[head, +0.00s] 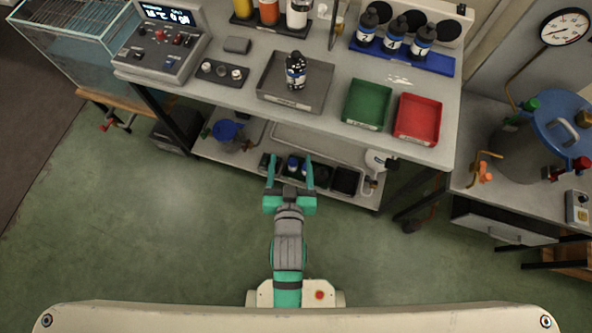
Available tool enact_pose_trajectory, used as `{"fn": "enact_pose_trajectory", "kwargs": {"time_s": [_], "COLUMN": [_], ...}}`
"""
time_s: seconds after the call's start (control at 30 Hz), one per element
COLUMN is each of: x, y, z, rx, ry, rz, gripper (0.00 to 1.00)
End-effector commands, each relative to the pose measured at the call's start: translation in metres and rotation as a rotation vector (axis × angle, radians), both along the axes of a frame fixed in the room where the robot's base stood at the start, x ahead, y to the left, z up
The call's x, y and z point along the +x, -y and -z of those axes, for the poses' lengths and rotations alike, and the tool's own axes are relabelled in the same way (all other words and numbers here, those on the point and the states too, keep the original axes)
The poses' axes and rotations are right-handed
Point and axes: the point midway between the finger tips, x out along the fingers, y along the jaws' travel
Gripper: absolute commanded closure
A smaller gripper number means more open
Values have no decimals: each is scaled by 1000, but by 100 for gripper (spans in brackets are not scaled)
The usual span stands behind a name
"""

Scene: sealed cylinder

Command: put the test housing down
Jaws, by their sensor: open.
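A dark cylinder with a white and blue band, which looks like the test housing (295,72), stands upright in the grey tray (270,94) on the bench. My gripper (290,168) is open, its two teal fingers spread apart with nothing seen held between them. In the picture it is below the tray, in front of the bench's lower shelf, and clear of the housing.
A green tray (366,104) and a red tray (417,119) lie right of the grey tray. Similar dark cylinders stand in a blue rack (440,65) behind. A control box (165,50) is left. A blue-lidded vessel (560,125) stands right. The green floor is open.

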Motion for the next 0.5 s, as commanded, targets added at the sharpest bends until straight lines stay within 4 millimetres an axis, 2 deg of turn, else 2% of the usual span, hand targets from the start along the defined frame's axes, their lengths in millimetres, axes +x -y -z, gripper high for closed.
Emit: {"fn": "enact_pose_trajectory", "kwargs": {"time_s": [0.03, 0.2, 0.5], "x": [-20, -77, -169], "y": [0, 3, 11], "z": [6, 9, -10], "rx": [-1, -5, -22], "ry": [-3, 17, 57], "rz": [-1, -4, -9], "gripper": [34, 34, 34]}}
